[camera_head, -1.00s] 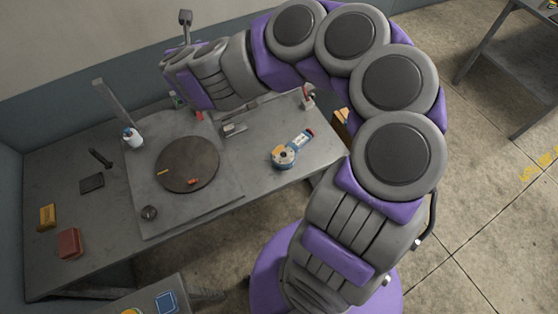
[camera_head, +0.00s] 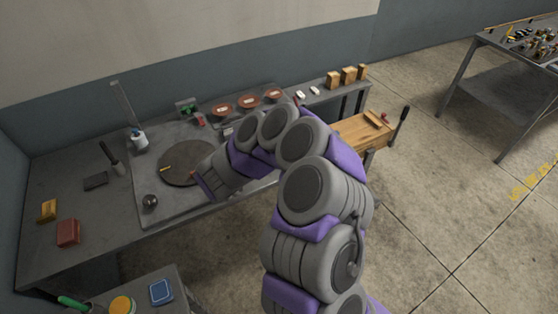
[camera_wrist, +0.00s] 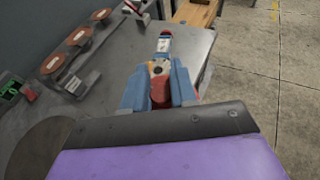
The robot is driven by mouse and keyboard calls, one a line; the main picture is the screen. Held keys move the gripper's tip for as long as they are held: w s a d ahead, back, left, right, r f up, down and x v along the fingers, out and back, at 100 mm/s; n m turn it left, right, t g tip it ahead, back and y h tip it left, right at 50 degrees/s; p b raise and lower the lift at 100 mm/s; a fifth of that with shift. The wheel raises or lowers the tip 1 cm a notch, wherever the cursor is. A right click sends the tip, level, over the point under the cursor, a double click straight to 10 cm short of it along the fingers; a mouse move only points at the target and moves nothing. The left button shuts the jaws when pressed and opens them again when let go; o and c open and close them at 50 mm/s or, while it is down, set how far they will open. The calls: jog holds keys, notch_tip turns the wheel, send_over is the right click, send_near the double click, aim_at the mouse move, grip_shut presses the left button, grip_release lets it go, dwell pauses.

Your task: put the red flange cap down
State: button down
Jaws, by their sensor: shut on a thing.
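In the wrist view, my gripper (camera_wrist: 159,86) has its two blue fingers shut on the red flange cap (camera_wrist: 160,98), of which only a small red part shows between them. The gripper is above the grey bench, to the right of the dark round plate (camera_wrist: 35,147). Whether the cap touches the bench cannot be told. In the head view, my arm hides the fingers and the cap.
Three red discs (camera_head: 249,102) stand in a row at the back. A yellow piece (camera_head: 166,169) lies on the round plate. A wooden bench (camera_head: 362,132) stands at the right.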

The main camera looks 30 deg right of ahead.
jog(key=s+d+f+m+g+h+b, duration=0.2)
jog(key=s+d+f+g, duration=0.15)
jog(key=f, duration=0.35)
jog(key=shift+m+t, duration=0.3)
jog(key=shift+t, duration=0.15)
jog(key=w+d, duration=0.2)
jog(key=w, duration=0.2)
jog(key=w+d, duration=0.2)
jog(key=w, duration=0.2)
jog(key=w+d+f+b, duration=0.1)
jog(key=w+d, duration=0.1)
jog(key=w, duration=0.2)
jog(key=shift+d, duration=0.3)
jog(key=shift+w+d, duration=0.2)
jog(key=shift+w, duration=0.35)
jog(key=shift+d+f+b, duration=0.15)
jog(key=shift+f+b, duration=0.3)
jog(key=shift+f, duration=1.5)
jog(key=shift+r, duration=0.1)
jog(key=c, duration=0.9)
grip_release()
jog(key=p+v, duration=0.1)
jog(key=v, duration=1.1)
jog(key=shift+r+p, duration=0.25)
jog(key=shift+p, duration=0.1)
